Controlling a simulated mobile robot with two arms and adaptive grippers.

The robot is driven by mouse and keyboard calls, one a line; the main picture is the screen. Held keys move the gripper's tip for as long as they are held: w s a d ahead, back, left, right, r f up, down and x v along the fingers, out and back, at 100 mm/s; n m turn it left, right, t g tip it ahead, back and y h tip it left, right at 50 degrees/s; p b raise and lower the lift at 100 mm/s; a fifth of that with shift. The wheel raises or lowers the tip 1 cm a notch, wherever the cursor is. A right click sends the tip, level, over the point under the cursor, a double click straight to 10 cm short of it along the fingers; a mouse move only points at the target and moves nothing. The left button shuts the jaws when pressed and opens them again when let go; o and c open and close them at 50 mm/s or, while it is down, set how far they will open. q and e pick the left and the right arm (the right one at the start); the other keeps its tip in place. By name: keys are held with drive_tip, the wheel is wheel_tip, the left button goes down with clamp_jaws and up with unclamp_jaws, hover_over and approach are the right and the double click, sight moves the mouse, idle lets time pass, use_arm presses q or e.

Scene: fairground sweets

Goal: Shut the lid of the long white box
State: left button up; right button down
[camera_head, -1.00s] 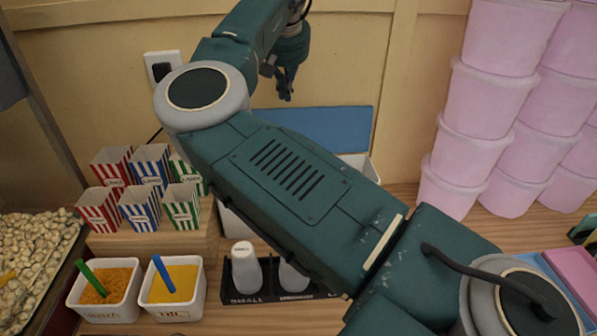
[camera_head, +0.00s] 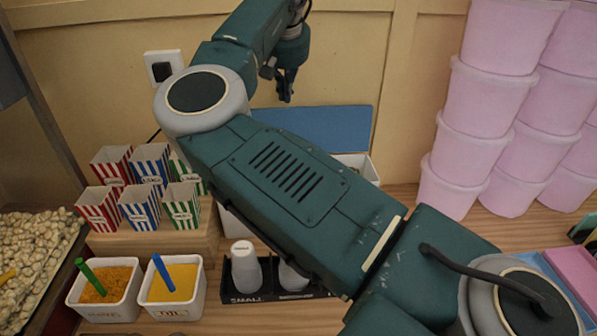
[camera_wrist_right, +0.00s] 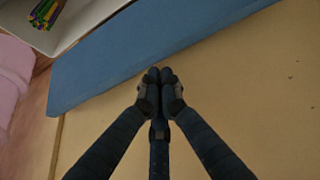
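The long white box (camera_head: 357,164) stands at the back of the counter, mostly hidden behind my right arm. Its blue lid (camera_head: 330,127) is open and raised at the rear, near the wall. In the right wrist view the box (camera_wrist_right: 73,29) shows at the top left, and the lid (camera_wrist_right: 120,48) crosses diagonally. My right gripper (camera_head: 286,94) is above the lid's upper edge in the head view. In the wrist view its fingertips (camera_wrist_right: 160,74) are together and empty, close to the lid's outer edge; I cannot tell if they touch it. My left gripper is not in view.
Colourful sticks (camera_wrist_right: 46,12) lie inside the box. Striped cartons (camera_head: 140,207) stand on a wooden step at left, with two seasoning tubs (camera_head: 172,310) in front. A black cup holder (camera_head: 262,294) is near the box. Stacked pink tubs (camera_head: 470,150) stand at right.

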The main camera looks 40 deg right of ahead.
drive_tip(key=shift+f, duration=0.25)
idle(0.4)
drive_tip(key=shift+f, duration=0.4)
drive_tip(key=shift+s+a+f+b, duration=0.1)
drive_tip(key=shift+s+a+b, duration=0.05)
drive_tip(key=shift+b, duration=0.25)
drive_tip(key=shift+s+a+f+b, duration=0.15)
drive_tip(key=shift+s+a+b, duration=0.25)
drive_tip(key=shift+s+a, duration=0.7)
drive_tip(key=shift+s+d, duration=0.1)
